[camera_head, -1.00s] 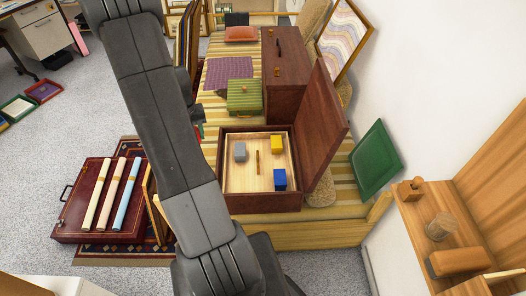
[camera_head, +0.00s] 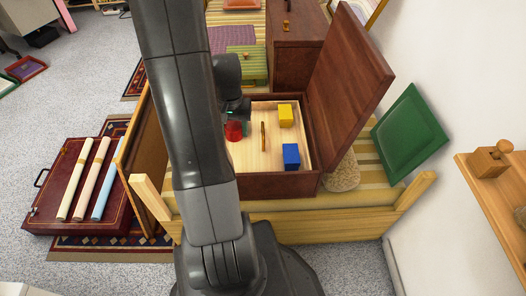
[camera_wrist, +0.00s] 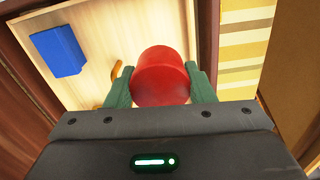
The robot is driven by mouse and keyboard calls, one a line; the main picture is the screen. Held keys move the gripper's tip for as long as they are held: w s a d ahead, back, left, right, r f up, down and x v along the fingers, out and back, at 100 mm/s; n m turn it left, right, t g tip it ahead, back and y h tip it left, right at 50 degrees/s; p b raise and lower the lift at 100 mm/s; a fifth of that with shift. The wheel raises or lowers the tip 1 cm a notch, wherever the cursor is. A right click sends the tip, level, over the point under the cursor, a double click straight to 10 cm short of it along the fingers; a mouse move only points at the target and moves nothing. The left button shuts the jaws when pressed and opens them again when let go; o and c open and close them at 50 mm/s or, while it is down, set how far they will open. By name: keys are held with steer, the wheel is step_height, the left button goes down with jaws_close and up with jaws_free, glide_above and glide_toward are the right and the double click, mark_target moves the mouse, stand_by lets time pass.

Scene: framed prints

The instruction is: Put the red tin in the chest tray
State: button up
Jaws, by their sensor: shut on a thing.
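The red tin (camera_wrist: 160,76) is between the two green fingers of my gripper (camera_wrist: 161,88) in the wrist view, and the gripper is shut on it. In the head view the red tin (camera_head: 234,131) shows over the left part of the tray (camera_head: 262,168) in the open wooden chest (camera_head: 268,185). Whether the tin touches the tray floor I cannot tell. A yellow block (camera_head: 285,115) and a blue block (camera_head: 291,155) are in the tray, with a thin brown handle (camera_head: 263,137) in its middle. My arm hides the tray's left side.
The chest's raised lid (camera_head: 345,100) stands on the right. A green framed panel (camera_head: 409,135) leans beyond it near the wall. A green box (camera_head: 246,66) and a brown case (camera_head: 296,55) stand behind. A dark red case (camera_head: 80,190) with rolls lies on the left.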

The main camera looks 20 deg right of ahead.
mark_target(241, 161)
steer(key=shift+s+d+f+b, duration=0.2)
steer(key=shift+s+f+b, duration=0.1)
steer(key=shift+f, duration=0.2)
steer(key=shift+s+d+f+b, duration=0.15)
steer(key=shift+s+f+b, duration=0.1)
steer(key=shift+f, duration=0.2)
steer(key=shift+m, duration=0.3)
step_height(241, 161, down, 10)
steer(key=b, duration=0.3)
steer(key=shift+d, duration=0.1)
steer(key=shift+f+b, duration=0.1)
steer(key=shift+b, duration=0.2)
steer(key=shift+f, duration=0.15)
steer(key=o, duration=1.1)
step_height(241, 161, up, 12)
steer(key=p, duration=0.4)
steer(key=shift+r, duration=0.25)
